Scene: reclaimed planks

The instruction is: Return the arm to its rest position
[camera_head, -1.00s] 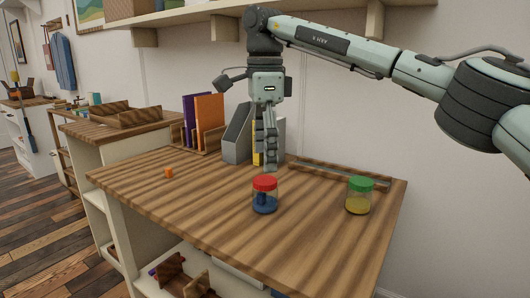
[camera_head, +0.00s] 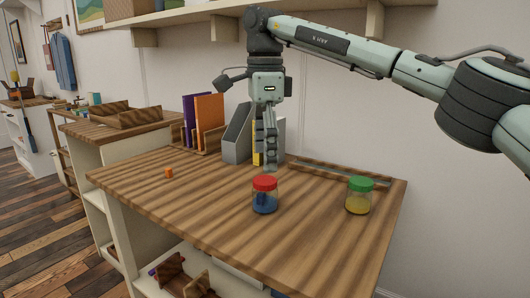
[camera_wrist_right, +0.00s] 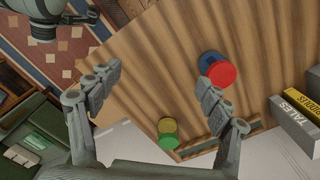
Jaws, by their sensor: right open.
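My right gripper (camera_head: 270,160) hangs over the wooden worktop (camera_head: 200,205), fingers down, above and behind a jar with a red lid and blue contents (camera_head: 265,196). In the right wrist view the gripper (camera_wrist_right: 165,90) is open, its two fingers apart with nothing between them. The red-lidded jar also shows there (camera_wrist_right: 221,72), partly behind one finger. A jar with a green lid and yellow contents (camera_head: 359,196) stands to the right on the worktop.
A small orange block (camera_head: 168,173) lies at the worktop's left. Books (camera_head: 208,114) and a grey file holder (camera_head: 238,134) stand at the back, close to the gripper. A long wooden tray (camera_head: 338,174) lies along the back right edge. A shelf (camera_head: 200,15) is overhead.

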